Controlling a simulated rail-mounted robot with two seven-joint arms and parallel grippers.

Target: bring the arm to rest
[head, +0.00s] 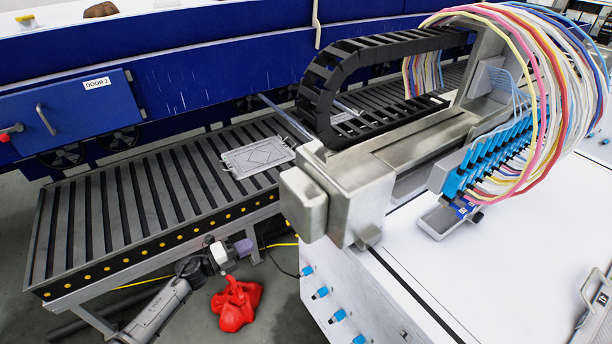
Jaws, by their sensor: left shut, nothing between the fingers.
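My left arm (165,308) comes in from the lower left, below the front edge of the slatted conveyor. Its gripper (254,257) is small in the view, shut and empty, close to the conveyor's side and leg. It appears above and right of a crumpled red object (236,304) on the floor; I cannot tell whether they touch. My right gripper is out of view.
The slatted conveyor (110,220) carries a grey plate (258,157). The nozzle gantry (330,200) and its white cabinet (480,270) stand at the right. A blue machine (200,70) runs along the back. A dark cable hangs near the gripper.

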